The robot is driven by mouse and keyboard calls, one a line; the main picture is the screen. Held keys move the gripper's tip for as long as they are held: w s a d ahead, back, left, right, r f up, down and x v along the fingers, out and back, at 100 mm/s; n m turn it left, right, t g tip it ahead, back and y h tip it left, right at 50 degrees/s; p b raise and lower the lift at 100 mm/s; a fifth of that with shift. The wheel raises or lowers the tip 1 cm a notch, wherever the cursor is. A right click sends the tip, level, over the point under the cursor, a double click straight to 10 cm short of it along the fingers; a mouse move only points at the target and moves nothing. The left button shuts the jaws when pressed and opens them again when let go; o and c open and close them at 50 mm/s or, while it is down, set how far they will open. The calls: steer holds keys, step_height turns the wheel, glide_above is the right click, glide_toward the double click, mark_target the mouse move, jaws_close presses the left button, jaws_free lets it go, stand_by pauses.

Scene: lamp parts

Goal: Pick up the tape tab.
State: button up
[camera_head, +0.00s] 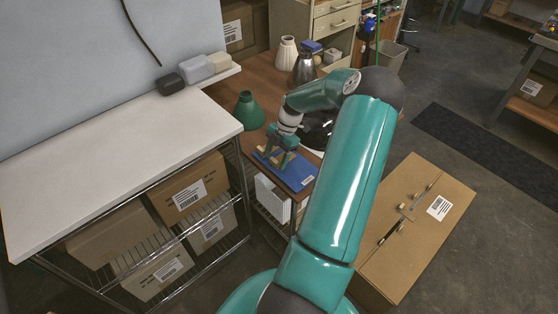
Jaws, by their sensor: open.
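My gripper (275,157) is at the end of my teal arm, low over a blue mat (298,178) near the front edge of the wooden table. Its two tan-tipped fingers stand apart and point down, and I see nothing held between them. I cannot pick out the tape tab for certain. It may be too small to see or hidden by the gripper. Whether the fingertips touch the mat is unclear at this size.
A dark green cone shade (249,111) stands left of the gripper on the wooden table (262,78). A black round part (317,128) is behind my arm. A white-topped rack (105,165) is at left. A large cardboard box (418,235) sits at right.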

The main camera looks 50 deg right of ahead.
steer(key=c, duration=1)
steer(key=shift+r, duration=0.1)
steer(key=shift+c, duration=0.2)
